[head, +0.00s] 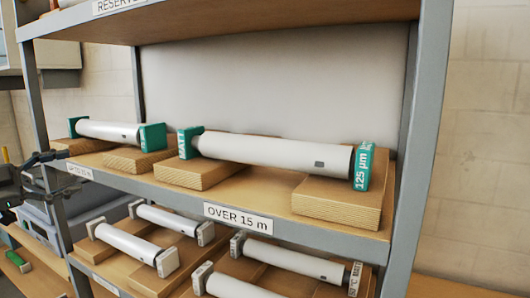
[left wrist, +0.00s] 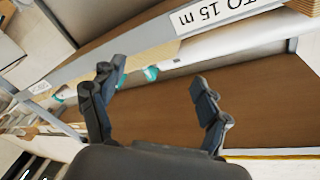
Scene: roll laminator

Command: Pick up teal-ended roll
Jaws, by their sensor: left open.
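Two white rolls with teal ends lie on wooden blocks on the upper shelf in the head view. The smaller teal-ended roll (head: 108,131) is at the left, and the longer teal-ended roll (head: 275,153), marked 125 µm on its right end, is above the OVER 15 m label. My left gripper (head: 50,172) is at the left edge of the shelf, left of both rolls and apart from them. In the left wrist view my left gripper (left wrist: 155,83) has its fingers spread with nothing held between them. Teal pieces (left wrist: 151,73) show beyond the fingers, partly hidden. My right gripper is not in view.
The lower shelf holds several white rolls with pale ends (head: 135,245). A grey upright post (head: 416,130) bounds the rack on the right, and a shelf board (head: 230,22) is overhead. The shelf edge carries an OVER 15 m label (head: 238,218). Space above the upper rolls is free.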

